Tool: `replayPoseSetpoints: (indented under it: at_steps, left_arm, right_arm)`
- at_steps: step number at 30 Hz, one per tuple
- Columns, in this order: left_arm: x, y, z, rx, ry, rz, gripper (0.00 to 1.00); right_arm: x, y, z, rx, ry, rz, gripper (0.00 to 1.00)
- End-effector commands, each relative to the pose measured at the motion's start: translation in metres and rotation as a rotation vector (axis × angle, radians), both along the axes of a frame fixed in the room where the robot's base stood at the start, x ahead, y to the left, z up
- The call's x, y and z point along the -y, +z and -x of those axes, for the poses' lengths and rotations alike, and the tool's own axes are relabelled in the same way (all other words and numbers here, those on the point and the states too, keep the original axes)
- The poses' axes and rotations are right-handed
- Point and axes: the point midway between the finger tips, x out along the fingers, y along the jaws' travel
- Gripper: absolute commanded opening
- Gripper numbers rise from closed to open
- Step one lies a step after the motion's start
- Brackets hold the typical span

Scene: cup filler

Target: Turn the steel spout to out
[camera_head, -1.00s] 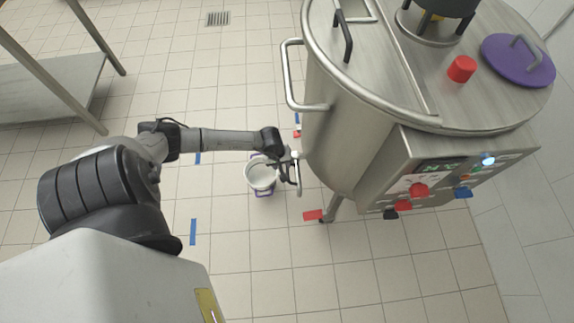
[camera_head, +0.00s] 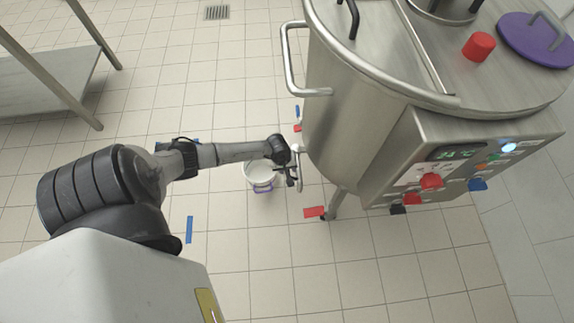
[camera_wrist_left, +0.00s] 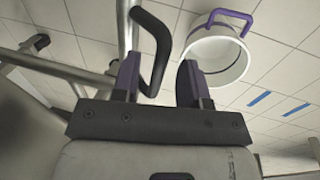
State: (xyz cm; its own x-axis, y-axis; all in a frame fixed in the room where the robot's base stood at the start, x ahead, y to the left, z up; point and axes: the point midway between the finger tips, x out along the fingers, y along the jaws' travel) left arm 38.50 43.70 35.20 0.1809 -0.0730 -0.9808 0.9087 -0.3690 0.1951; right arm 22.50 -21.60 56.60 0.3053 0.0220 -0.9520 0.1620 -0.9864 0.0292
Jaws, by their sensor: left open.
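The steel spout (camera_head: 299,172) hangs at the lower left side of the big steel vessel (camera_head: 350,125), above the floor. In the left wrist view the spout shows as a steel tube (camera_wrist_left: 125,28) with a bent black handle (camera_wrist_left: 160,40) beside it. My left gripper (camera_head: 289,177) is next to the spout. Its two fingers (camera_wrist_left: 160,65) are open, with the black handle lying between them in the picture. I cannot tell whether they touch it. My right gripper is in neither view.
A white bucket (camera_head: 261,174) with a purple handle stands on the floor beneath the gripper; it also shows in the wrist view (camera_wrist_left: 218,55). The control panel (camera_head: 470,170) with coloured knobs is at right. A steel table (camera_head: 50,80) stands at left.

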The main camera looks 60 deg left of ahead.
Motion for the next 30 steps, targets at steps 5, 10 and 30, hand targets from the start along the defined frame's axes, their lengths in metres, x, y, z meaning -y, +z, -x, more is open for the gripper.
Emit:
replayPoseSetpoints:
  at_steps: [5, 10, 30]
  left_arm:
    - [0.0001, 0.0002, 0.0, 0.0, 0.0, 0.0, 0.34]
    - [0.0001, 0.0003, 0.0001, 0.0, 0.0, 0.0, 0.18]
    - [-0.0037, 0.0, 0.0037, 0.0, -0.01, -0.002, 0.0]
  right_arm:
    - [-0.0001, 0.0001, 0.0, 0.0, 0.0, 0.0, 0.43]
    - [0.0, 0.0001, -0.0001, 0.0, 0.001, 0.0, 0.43]
    - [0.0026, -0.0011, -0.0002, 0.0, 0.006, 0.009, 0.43]
